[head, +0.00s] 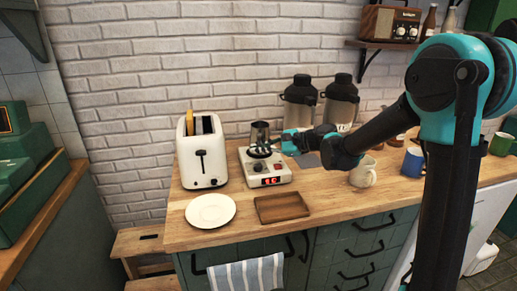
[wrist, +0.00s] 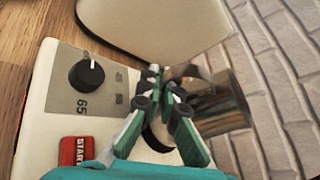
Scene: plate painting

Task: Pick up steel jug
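The steel jug (head: 260,132) is a small shiny metal cup, upright at the hot plate (head: 270,169) on the counter. In the head view its lower part is partly covered by my gripper (head: 266,147), which comes in from the right. In the wrist view the steel jug (wrist: 222,103) is right of the fingers, with its curved handle at the fingertips. My gripper (wrist: 160,77) has its green-padded fingers drawn close together at the tips, around the handle. Whether the jug's base touches the plate is hard to tell.
A white toaster (head: 202,151) stands close on the left. A white plate (head: 211,210) and a brown wooden tray (head: 282,207) lie in front. Two dark-topped flasks (head: 300,100) stand behind. A cream jug (head: 363,173) and a blue mug (head: 413,162) are to the right.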

